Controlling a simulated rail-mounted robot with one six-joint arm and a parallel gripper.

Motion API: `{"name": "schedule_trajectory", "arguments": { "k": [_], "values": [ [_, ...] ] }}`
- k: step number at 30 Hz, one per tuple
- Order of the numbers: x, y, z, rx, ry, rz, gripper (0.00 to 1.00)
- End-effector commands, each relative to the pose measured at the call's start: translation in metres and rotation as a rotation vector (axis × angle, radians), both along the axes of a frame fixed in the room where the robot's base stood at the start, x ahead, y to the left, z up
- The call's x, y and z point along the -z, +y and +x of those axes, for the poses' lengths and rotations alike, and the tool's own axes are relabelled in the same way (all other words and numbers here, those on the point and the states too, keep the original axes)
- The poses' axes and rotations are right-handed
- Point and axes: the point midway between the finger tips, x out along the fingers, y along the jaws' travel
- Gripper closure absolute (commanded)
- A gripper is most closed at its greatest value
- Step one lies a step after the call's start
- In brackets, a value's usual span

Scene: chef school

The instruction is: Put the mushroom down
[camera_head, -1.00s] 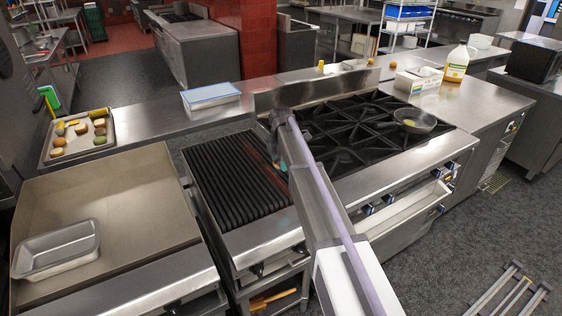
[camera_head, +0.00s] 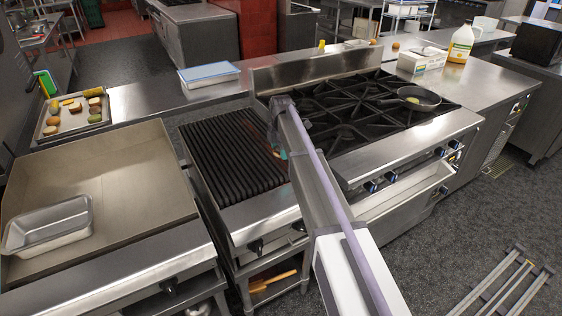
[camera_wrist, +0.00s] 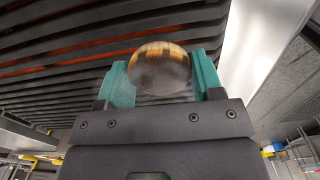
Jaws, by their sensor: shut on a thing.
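The mushroom (camera_wrist: 160,68) is a round, brownish piece, blurred, with a paler orange-brown top edge in the wrist view. My gripper (camera_wrist: 160,78) is shut on it between two teal fingers. In the head view my gripper (camera_head: 279,146) is over the right edge of the black-barred grill (camera_head: 225,160), beside the stove. The mushroom is hidden there by my arm. The grill bars also fill the background of the wrist view (camera_wrist: 60,50). I cannot tell the exact gap between mushroom and bars.
A frying pan (camera_head: 428,101) with a yellow-green piece stands on the stove (camera_head: 345,110). A metal loaf pan (camera_head: 50,235) sits on the flat griddle (camera_head: 125,175). A tray (camera_head: 75,129) of several foods is behind it. A blue-lidded container (camera_head: 208,74) stands behind the grill.

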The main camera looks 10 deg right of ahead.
Motion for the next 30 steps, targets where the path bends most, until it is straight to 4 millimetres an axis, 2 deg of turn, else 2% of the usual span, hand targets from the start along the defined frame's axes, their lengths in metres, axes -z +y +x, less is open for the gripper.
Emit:
{"name": "schedule_trajectory", "arguments": {
  "k": [1, 3, 11, 15, 16, 23, 30],
  "values": [
    [0.020, 0.000, 0.000, 0.000, 0.000, 0.000, 0.66],
    [0.032, 0.000, 0.000, 0.000, 0.000, 0.000, 0.66],
    [0.029, 0.000, 0.000, 0.000, 0.000, 0.000, 0.66],
    [0.034, 0.000, 0.000, 0.000, 0.000, 0.000, 0.66],
    [0.032, 0.000, 0.000, 0.000, 0.000, 0.000, 0.37],
    [0.032, 0.000, 0.000, 0.000, 0.000, 0.000, 0.15],
    [0.031, 0.000, 0.000, 0.000, 0.000, 0.000, 0.14]
  ]
}}
